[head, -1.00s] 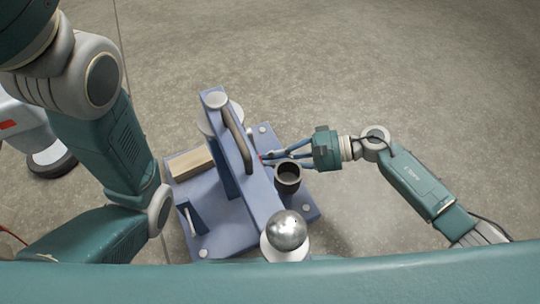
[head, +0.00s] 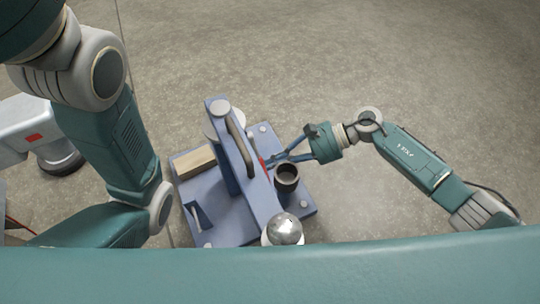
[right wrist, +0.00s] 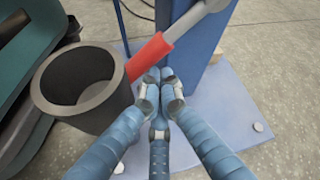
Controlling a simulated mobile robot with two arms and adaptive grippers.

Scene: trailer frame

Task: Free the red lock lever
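The red lock lever (head: 263,165) shows as a small red strip on the right side of the blue upright beam in the head view. In the right wrist view its red sleeve (right wrist: 149,56) slants up to a grey rod joined to the blue post. My right gripper (head: 272,161) reaches in from the right, with its fingertips close to the lever. In the right wrist view the fingertips (right wrist: 159,76) are drawn together just below the red sleeve, with nothing visible between them. Contact with the lever is unclear. My left gripper is out of view.
A dark open cup or tube (head: 287,176) stands beside the lever and also shows in the right wrist view (right wrist: 80,82). A silver ball (head: 285,228) sits at the near end of the blue beam (head: 262,200). A wooden block (head: 194,162) lies on the blue base. Floor beyond is clear.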

